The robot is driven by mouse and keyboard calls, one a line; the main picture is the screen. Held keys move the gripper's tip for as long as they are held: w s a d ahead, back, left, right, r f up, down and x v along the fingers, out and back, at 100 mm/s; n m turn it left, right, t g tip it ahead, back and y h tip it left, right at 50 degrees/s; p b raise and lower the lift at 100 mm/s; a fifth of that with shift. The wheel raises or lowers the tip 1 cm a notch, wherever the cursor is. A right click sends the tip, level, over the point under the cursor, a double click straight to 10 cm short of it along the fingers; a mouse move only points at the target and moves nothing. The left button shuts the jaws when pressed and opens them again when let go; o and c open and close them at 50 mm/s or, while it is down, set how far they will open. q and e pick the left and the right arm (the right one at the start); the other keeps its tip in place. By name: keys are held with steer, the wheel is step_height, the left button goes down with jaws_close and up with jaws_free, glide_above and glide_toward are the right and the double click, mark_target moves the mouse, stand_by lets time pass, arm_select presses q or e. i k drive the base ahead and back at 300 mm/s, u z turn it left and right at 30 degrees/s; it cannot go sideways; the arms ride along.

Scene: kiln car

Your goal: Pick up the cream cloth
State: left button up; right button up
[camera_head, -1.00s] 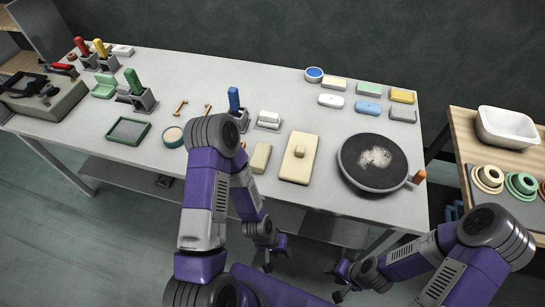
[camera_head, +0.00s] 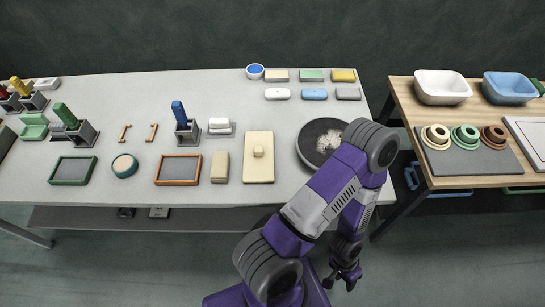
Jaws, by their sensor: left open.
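A small flat cream piece (camera_head: 276,75), which looks like the cream cloth, lies in the back row near the table's far edge, just right of a blue-topped round pot (camera_head: 255,71). It is too small to tell cloth from sponge for sure. My left gripper (camera_head: 341,279) hangs low in front of the table's near edge, pointing down, open and empty. It is far from the cream piece and touches nothing. My left arm rises over the table's right end and hides part of the dark round wheel (camera_head: 318,140). My right gripper is out of view.
Green (camera_head: 311,75) and yellow (camera_head: 343,75) pieces lie beside the cream one; white, blue and grey ones lie in front. A cream knobbed board (camera_head: 258,168) and beige block (camera_head: 220,168) lie nearer. A wooden table (camera_head: 462,100) with basins stands right.

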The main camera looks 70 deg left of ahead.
mark_target(219, 173)
steer(key=z, duration=0.55)
steer(key=k, duration=0.95)
steer(key=u, duration=0.95)
